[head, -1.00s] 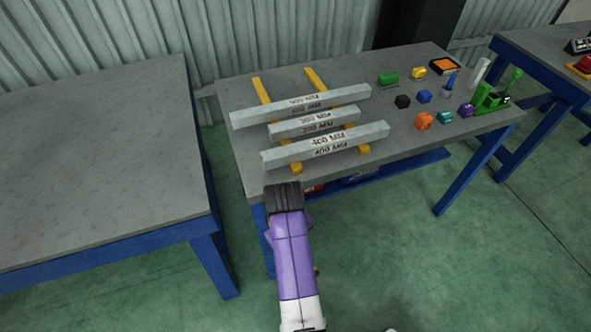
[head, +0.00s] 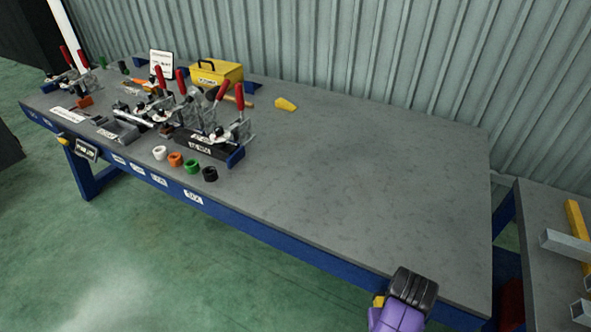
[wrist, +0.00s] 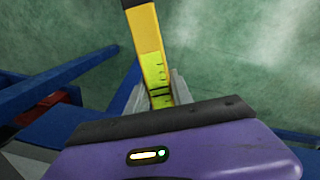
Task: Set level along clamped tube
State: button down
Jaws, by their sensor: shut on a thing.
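My gripper (head: 412,288) is at the lower right of the head view, by the front edge of the large grey table. In the wrist view my gripper (wrist: 160,98) is shut on a yellow level (wrist: 147,40) with black marks, which sticks out over the green floor. A small yellow piece of the level (head: 378,300) shows beside my gripper in the head view. A silvery tube (head: 133,117) seems to lie among red-handled toggle clamps (head: 180,82) at the table's far left, well away from my gripper. Its exact seating is too small to tell.
The right half of the grey table (head: 370,180) is clear. A yellow toolbox (head: 216,74), a yellow wedge (head: 285,104) and several coloured rings (head: 192,167) stand toward the left. Another table (head: 545,275) with metal bars stands at the right edge.

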aim_at(193, 135)
jog(key=i+j+u, duration=0.25)
jog(key=i+j, duration=0.25)
jog(key=j, duration=0.25)
jog(key=i+j+u, duration=0.2)
jog(key=i+j, duration=0.35)
jog(key=j, duration=0.15)
